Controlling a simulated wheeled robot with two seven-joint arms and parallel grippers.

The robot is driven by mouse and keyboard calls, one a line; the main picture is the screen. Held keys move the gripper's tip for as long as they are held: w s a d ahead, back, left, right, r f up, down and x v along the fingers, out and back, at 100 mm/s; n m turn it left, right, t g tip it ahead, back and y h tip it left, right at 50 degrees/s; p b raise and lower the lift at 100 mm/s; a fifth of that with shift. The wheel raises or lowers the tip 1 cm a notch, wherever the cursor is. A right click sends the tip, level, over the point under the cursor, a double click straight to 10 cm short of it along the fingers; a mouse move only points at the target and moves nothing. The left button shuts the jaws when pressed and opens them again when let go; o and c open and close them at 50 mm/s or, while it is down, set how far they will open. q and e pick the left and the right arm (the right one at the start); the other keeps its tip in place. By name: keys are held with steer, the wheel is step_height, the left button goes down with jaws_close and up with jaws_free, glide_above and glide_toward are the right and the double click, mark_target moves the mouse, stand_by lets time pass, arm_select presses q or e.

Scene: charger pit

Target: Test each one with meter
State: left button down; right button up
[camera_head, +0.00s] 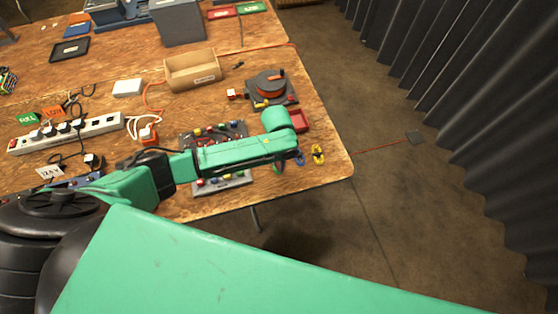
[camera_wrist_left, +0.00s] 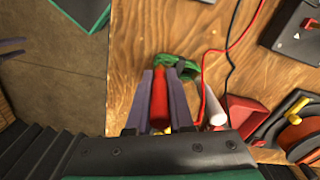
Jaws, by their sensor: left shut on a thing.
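My left arm reaches over the wooden table from the left in the head view. Its gripper (camera_wrist_left: 159,100) is shut on a red handle-like piece (camera_wrist_left: 159,108), which looks like a probe. A green coiled cable (camera_wrist_left: 180,66) lies just beyond the fingertips; whether they touch is unclear. A dark panel with coloured terminals (camera_head: 233,130), possibly the meter, is partly hidden by my arm. A red lead (camera_wrist_left: 236,25) and a black lead (camera_wrist_left: 230,70) run across the wood.
A red tray (camera_head: 301,121) and an orange reel (camera_head: 270,86) stand right of the panel. A cardboard box (camera_head: 192,72), power strip (camera_head: 65,132) and white box (camera_head: 127,88) stand farther back and left. Open floor (camera_head: 345,215) lies past the right table edge.

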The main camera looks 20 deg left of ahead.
stand_by(0.4)
arm_select(q)
steer(key=shift+r+p, duration=0.1)
steer(key=shift+p, duration=0.25)
steer(key=shift+f, duration=0.3)
steer(key=shift+f+b, duration=0.3)
steer(key=shift+f, duration=0.15)
steer(key=shift+p, duration=0.35)
stand_by(0.6)
steer(key=shift+f, duration=0.25)
stand_by(0.5)
steer(key=c, duration=0.7)
jaws_free()
